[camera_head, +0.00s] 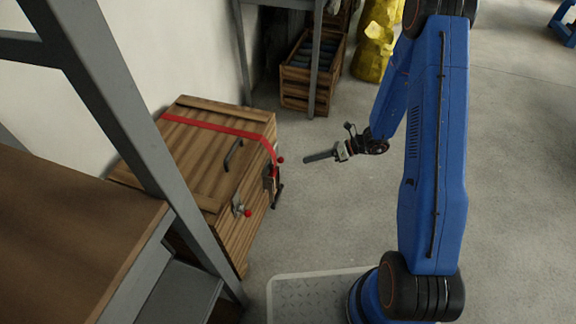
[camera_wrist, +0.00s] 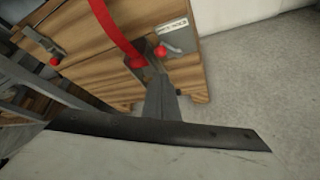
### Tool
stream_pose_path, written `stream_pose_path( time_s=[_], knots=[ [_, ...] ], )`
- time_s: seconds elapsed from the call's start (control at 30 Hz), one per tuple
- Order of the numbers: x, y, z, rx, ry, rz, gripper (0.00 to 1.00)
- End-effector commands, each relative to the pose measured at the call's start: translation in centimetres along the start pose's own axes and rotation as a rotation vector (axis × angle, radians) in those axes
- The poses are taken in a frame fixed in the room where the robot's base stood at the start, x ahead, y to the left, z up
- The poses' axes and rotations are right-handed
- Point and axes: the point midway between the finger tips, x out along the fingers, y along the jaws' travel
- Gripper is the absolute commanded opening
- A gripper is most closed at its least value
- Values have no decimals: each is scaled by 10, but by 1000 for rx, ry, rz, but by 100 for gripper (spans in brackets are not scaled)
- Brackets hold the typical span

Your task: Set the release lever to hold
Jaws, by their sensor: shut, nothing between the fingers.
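A wooden crate (camera_head: 195,155) with a red strap (camera_head: 215,126) over it stands left of my gripper (camera_head: 308,159). A red knob (camera_head: 280,160) is at the crate's side beside the dark strap buckle (camera_head: 268,180). In the wrist view a red knob (camera_wrist: 160,51) sits by a grey plate with a white label (camera_wrist: 172,27), too small to read. I cannot tell which part is the release lever. A metal latch (camera_head: 238,205) has another red knob (camera_head: 248,213). My gripper is shut, empty and apart from the crate; its fingers (camera_wrist: 158,78) overlap the buckle area in the wrist view.
A grey metal frame post (camera_head: 130,130) and a brown-topped bench (camera_head: 70,220) stand at the left. A small wooden crate (camera_head: 296,88) and a yellow object (camera_head: 374,50) are behind. Concrete floor is clear between the crate and my arm.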

Motion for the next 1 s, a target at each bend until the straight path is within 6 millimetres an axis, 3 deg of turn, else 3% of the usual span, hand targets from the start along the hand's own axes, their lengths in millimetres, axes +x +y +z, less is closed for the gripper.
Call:
stream_pose_path(
  time_s=[0.27,0.7,1.0],
  knots=[
    [10,1,0,-2,2,3,0],
    [77,1,-1,-2,3,3,0],
    [100,1,0,-1,1,1,0]
  ],
)
